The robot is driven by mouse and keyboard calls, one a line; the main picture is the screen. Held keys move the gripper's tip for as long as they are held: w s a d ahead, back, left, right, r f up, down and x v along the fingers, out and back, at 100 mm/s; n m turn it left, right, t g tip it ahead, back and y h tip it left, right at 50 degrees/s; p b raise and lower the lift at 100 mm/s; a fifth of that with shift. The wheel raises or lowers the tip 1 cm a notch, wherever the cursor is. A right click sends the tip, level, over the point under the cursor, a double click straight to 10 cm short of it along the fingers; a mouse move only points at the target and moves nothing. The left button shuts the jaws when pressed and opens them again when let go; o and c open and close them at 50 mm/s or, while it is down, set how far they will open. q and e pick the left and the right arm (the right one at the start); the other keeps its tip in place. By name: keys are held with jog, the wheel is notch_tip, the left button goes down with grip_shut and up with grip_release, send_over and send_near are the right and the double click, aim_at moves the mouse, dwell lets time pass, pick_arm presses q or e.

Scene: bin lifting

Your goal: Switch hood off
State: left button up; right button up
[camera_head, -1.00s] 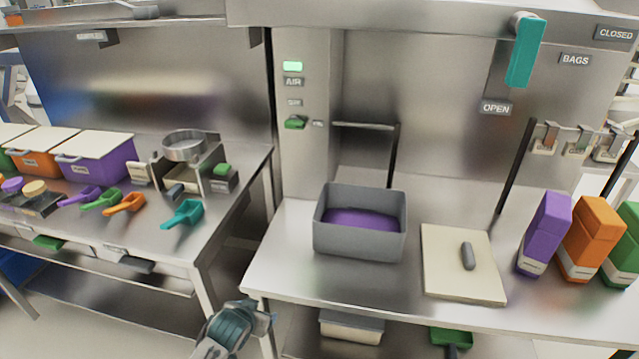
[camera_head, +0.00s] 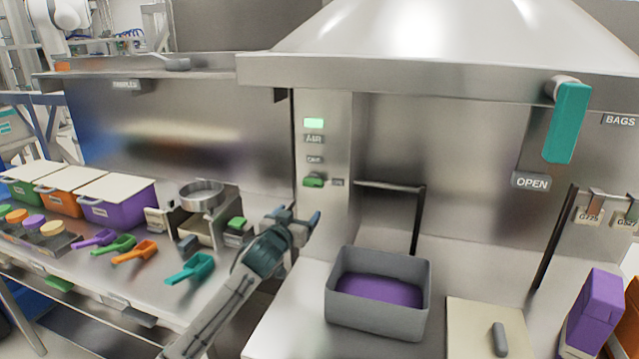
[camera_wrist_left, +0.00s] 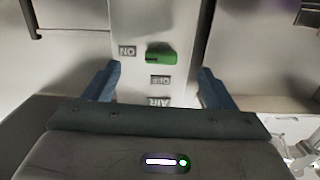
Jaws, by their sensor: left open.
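The green hood switch (camera_head: 313,181) is on the steel panel left of the hood opening. Its handle points sideways toward the "ON" label (camera_head: 338,182); the "OFF" label (camera_head: 315,160) is just above the switch. Higher up are the "AIR" label (camera_head: 314,139) and a lit green indicator (camera_head: 314,123). My left gripper (camera_head: 294,214) is open and empty, below and in front of the switch, apart from it. In the left wrist view, the panel appears upside down, with the switch (camera_wrist_left: 161,54) beyond and between the open fingers (camera_wrist_left: 156,76). My right gripper is out of view.
A grey bin (camera_head: 376,318) with purple contents stands on the right counter, and a horizontal bar (camera_head: 390,187) juts out above it. A teal lever (camera_head: 566,122) hangs by the "OPEN" label. Scoops and lidded tubs (camera_head: 118,205) fill the left counter.

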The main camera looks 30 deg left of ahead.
aim_at(312, 184)
pick_arm(q)
jog(key=shift+t, duration=0.4)
jog(key=w+a+r+p, duration=0.1)
jog(key=w, duration=0.2)
jog(key=w+a+r+p, duration=0.1)
jog(key=w, duration=0.3)
jog(key=w+a+p, duration=0.1)
jog(key=w, duration=0.2)
jog(key=shift+w+r, duration=0.2)
jog(key=shift+r, duration=0.2)
jog(key=shift+w+a+p, duration=0.15)
jog(key=shift+w+p, duration=0.15)
jog(key=shift+w, duration=0.3)
jog(key=shift+w+f, duration=0.1)
jog(key=c, duration=1)
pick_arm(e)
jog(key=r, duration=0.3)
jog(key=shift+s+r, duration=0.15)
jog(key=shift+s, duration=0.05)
